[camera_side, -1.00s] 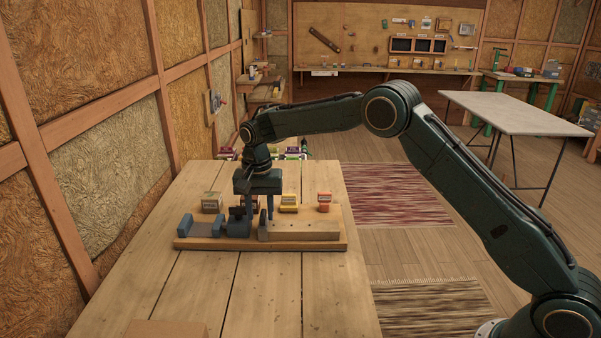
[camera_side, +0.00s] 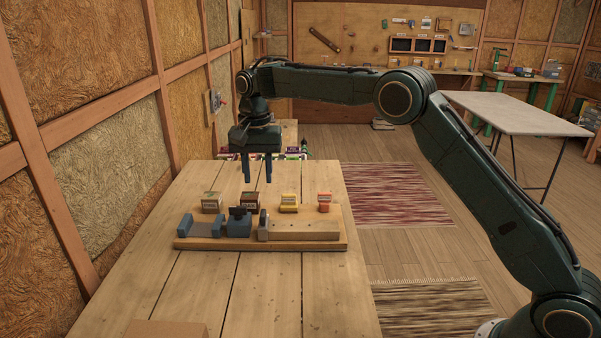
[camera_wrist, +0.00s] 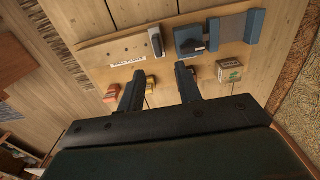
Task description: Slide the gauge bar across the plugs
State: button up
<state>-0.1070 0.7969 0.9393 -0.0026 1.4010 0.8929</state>
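A light wooden block (camera_side: 305,232) with a row of small dark spots lies on the right of a wooden board. I cannot tell whether the spots are plugs or holes. An upright grey bar (camera_side: 263,226), likely the gauge bar, stands at the block's left end. The wrist view also shows the grey bar (camera_wrist: 156,42) and the block (camera_wrist: 122,47), with a white label beside it. My gripper (camera_side: 258,183) hangs above and behind the board, apart from everything. In the wrist view its fingers (camera_wrist: 160,69) are spread with nothing between them.
A blue-grey fixture (camera_side: 206,227) and a blue block with a dark top (camera_side: 238,224) are on the board's left. The table front is mostly clear.

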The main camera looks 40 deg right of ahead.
notch_tip(320, 180, up, 3)
jog(key=shift+r, duration=0.15)
jog(key=shift+s+r, duration=0.1)
dwell(0.4)
jog(key=s+d+r+n+t, duration=0.1)
jog(key=s+d+r+n, duration=0.1)
jog(key=s+r, duration=0.6)
jog(key=s+d+r+n+t, duration=0.2)
jog(key=s+r, duration=0.2)
jog(key=s, duration=0.8)
jog(key=s+d+f+n+t, duration=0.1)
jog(key=s+f, duration=0.3)
jog(key=s, duration=0.6)
jog(key=s+d+f+n+t, duration=0.1)
jog(key=s+f+n, duration=0.3)
jog(key=s, duration=0.7)
jog(key=shift+s+d+f+t, duration=0.15)
jog(key=shift+s+d+t, duration=0.05)
jog(key=shift+t, duration=0.1)
